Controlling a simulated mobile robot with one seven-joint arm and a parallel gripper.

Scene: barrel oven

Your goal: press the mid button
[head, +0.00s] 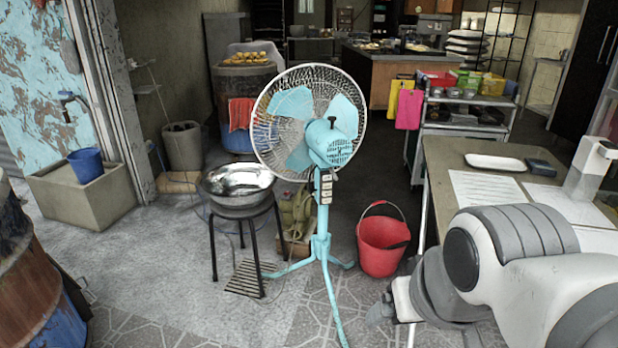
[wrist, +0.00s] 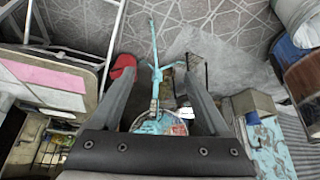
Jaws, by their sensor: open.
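A light blue standing fan (head: 322,245) with a round wire guard is in the middle of the head view. Its control box (head: 326,187) sits on the pole below the motor and carries a short column of pale buttons. My gripper (head: 379,312) shows in part at the lower right, right of the fan's legs and apart from the fan. In the wrist view my gripper (wrist: 160,82) is open and empty. The fan (wrist: 154,90) lies between its fingers in that view, farther off. The separate buttons cannot be made out there.
A red bucket (head: 382,242) stands right of the fan. A metal bowl (head: 238,184) on a black stool (head: 213,245) stands left of it. A table (head: 450,163) with papers is at the right. The floor (head: 230,325) in front of the fan is largely clear.

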